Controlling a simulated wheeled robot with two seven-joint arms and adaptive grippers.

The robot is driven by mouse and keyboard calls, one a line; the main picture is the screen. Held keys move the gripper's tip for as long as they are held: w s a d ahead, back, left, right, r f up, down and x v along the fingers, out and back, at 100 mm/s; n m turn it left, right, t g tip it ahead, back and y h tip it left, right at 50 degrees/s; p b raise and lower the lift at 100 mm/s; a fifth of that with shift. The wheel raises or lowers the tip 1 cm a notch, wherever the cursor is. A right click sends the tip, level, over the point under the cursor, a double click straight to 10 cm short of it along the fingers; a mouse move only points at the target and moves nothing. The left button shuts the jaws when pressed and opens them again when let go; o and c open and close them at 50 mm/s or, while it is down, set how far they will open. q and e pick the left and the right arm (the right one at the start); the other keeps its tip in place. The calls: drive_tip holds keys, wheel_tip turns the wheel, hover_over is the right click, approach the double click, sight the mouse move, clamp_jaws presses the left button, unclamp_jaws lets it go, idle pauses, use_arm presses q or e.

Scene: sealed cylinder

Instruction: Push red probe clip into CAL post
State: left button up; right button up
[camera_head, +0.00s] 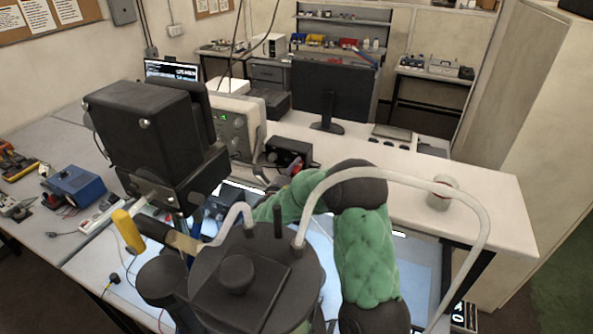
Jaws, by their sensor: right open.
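My right arm, in a green quilted sleeve, rises from the bottom right, bends at a dark elbow and reaches left. My right gripper (215,209), dark and small, shows only in part beyond the sleeve's left end, above the lit worktop. It is open, and I make out nothing between its fingers. A small red piece (298,164) shows beside a black box (288,151) behind the sleeve; I cannot tell whether it is the red probe clip. I cannot pick out the CAL post. My left gripper is not in view.
A dark round-topped body with a knob (237,275) and pale hoses block the lower middle. A large black boxy unit (146,136) stands at left, a yellow-handled tool (128,231) below it. A monitor (332,88) stands behind. The white bench's right part (480,195) is mostly clear.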

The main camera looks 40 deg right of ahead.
sight(293, 175)
idle(0.4)
clamp_jaws()
drive_tip(key=shift+s+a, duration=0.1)
drive_tip(key=shift+a, duration=0.1)
drive_tip(key=shift+p+v, duration=0.75)
drive_tip(key=shift+v, duration=2)
drive_tip(key=shift+a+f, duration=0.1)
drive_tip(key=shift+f, duration=0.05)
